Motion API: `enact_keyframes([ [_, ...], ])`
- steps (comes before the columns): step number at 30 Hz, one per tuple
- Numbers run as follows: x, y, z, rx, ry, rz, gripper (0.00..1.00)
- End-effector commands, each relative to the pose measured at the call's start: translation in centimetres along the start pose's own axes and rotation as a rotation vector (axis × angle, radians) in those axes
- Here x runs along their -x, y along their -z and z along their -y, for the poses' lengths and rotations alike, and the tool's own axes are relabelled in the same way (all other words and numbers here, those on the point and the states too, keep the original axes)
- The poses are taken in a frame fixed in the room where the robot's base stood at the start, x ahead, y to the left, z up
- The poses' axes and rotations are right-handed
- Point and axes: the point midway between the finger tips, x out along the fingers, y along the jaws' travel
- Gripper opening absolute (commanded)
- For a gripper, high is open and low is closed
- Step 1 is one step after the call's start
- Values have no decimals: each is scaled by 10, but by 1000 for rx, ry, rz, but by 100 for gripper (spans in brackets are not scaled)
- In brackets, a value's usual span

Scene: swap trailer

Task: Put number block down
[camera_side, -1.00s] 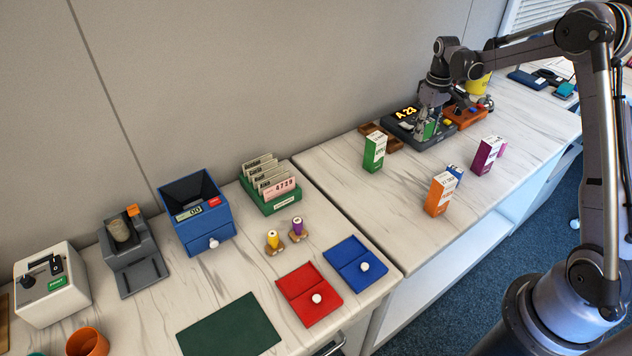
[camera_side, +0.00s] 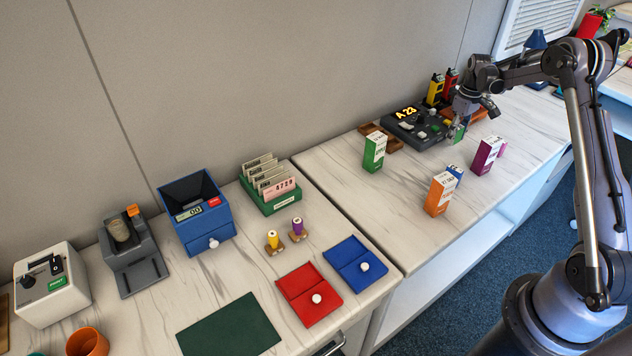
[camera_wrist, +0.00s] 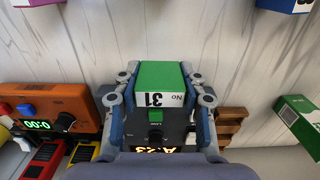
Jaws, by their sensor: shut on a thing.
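In the side view my gripper (camera_side: 460,126) is at the front right of the dark console (camera_side: 408,128), whose display reads A 23. The held block is mostly hidden there by the fingers. In the wrist view the console (camera_wrist: 178,134) lies behind and below the block. I cannot tell whether the block touches the counter.
On the counter stand a green and white box (camera_side: 374,155), an orange one (camera_side: 439,196), a blue one (camera_side: 456,172) and a purple one (camera_side: 486,156). A wooden tray (camera_side: 392,143) is left of the console. An orange device (camera_wrist: 50,106) is beside it. Counter between the boxes is clear.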

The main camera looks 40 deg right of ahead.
Motion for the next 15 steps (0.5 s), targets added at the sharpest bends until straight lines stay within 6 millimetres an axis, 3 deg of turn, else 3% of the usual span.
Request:
enact_keyframes([
  [9, -35, 0, 0, 0, 0, 0, 17],
  [15, -36, 0, 0, 0, 0, 0, 17],
])
